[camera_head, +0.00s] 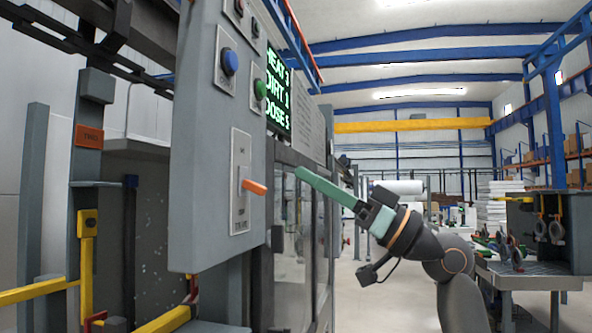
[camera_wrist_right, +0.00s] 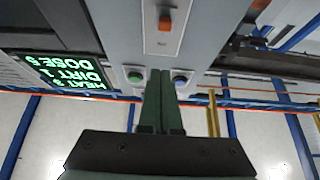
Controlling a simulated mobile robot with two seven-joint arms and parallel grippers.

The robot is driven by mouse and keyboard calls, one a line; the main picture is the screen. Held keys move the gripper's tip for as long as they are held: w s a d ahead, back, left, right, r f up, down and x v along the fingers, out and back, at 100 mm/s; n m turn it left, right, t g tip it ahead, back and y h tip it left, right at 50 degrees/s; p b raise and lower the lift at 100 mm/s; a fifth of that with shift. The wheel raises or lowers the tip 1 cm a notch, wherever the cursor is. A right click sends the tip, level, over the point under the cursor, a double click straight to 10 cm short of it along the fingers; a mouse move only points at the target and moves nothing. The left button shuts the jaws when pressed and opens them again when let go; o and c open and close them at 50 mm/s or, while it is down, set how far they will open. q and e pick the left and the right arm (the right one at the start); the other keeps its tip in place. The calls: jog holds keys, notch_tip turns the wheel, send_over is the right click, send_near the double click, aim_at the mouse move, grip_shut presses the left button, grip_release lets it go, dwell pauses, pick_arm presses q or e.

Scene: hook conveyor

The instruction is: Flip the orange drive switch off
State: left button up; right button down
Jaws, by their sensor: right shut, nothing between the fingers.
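The orange drive switch (camera_head: 254,187) is a lever on a pale plate (camera_head: 240,208) on the front of a grey control panel (camera_head: 205,130). Its lever sticks out to the right in the head view. In the right wrist view the orange switch (camera_wrist_right: 165,23) is at the top, beyond the fingertips. My right gripper (camera_head: 299,173) is shut and empty, its green fingers pointing left toward the panel, right of the switch and slightly higher, apart from it in the picture. In the wrist view its fingers (camera_wrist_right: 160,75) point toward the panel. My left gripper is out of view.
A blue button (camera_head: 229,62) and a green button (camera_head: 260,89) sit above the switch. A lit display (camera_head: 278,95) reads HEAT 3, DIRT 1, DOSE 5. Yellow bars (camera_head: 87,255) stand at left. A grey bench (camera_head: 530,277) stands at right; open floor lies between.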

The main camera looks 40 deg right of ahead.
jog(key=v, duration=0.2)
jog(key=b+v, duration=0.1)
jog(key=v, duration=0.1)
jog(key=shift+f, duration=0.5)
jog(key=shift+s, duration=0.1)
